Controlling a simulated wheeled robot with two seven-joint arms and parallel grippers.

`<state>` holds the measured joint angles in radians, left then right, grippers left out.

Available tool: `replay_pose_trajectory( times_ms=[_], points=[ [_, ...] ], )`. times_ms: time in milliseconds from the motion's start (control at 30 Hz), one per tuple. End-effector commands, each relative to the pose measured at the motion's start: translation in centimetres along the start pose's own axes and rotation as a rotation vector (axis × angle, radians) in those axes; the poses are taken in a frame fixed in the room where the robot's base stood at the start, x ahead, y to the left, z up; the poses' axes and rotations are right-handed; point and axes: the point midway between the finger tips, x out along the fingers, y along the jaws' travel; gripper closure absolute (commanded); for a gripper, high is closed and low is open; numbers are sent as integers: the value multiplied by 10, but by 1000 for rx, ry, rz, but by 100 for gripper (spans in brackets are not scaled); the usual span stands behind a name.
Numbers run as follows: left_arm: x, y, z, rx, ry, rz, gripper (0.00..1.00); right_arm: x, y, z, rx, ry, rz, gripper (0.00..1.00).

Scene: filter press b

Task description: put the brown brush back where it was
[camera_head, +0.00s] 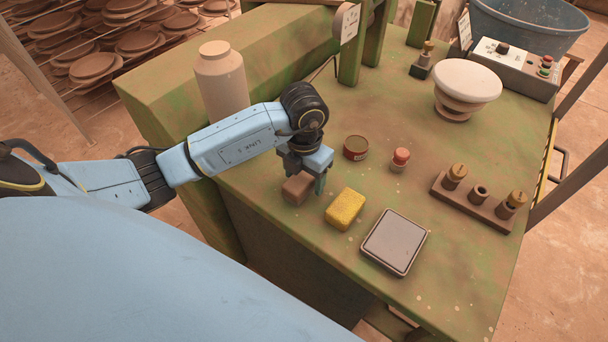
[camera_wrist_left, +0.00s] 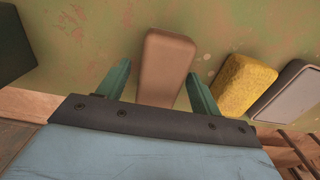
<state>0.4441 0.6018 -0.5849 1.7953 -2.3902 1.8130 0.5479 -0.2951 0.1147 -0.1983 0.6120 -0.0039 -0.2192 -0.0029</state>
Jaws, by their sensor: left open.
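The brown brush (camera_head: 297,189) lies on the green bench top near its front edge, left of a yellow sponge. My left gripper (camera_head: 306,186) is right over it. In the left wrist view the brush (camera_wrist_left: 166,62) sits between the two teal fingers of my left gripper (camera_wrist_left: 160,88). The fingers are spread, with a gap on each side of the brush. The brush's near end is hidden behind the gripper body. My right gripper does not show.
A yellow sponge (camera_head: 345,209) and a grey-topped pad (camera_head: 394,242) lie to the right. A brown tin (camera_head: 356,148) and a red-capped jar (camera_head: 400,159) stand behind. A tall beige bottle (camera_head: 222,82) stands left, near my arm. A wooden peg block (camera_head: 473,203) is farther right.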

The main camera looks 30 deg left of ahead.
Motion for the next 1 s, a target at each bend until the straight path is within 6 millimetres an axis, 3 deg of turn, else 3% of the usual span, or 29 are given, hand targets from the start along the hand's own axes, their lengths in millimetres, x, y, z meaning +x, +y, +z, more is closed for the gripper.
replay_pose_trajectory(
  times_ms=[600, 1000],
  points=[
    [-111, 0, 1, 0, -3, 0, 35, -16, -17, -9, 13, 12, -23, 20],
    [-122, 0, 0, 0, 0, -1, 35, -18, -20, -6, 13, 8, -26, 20]
  ],
)
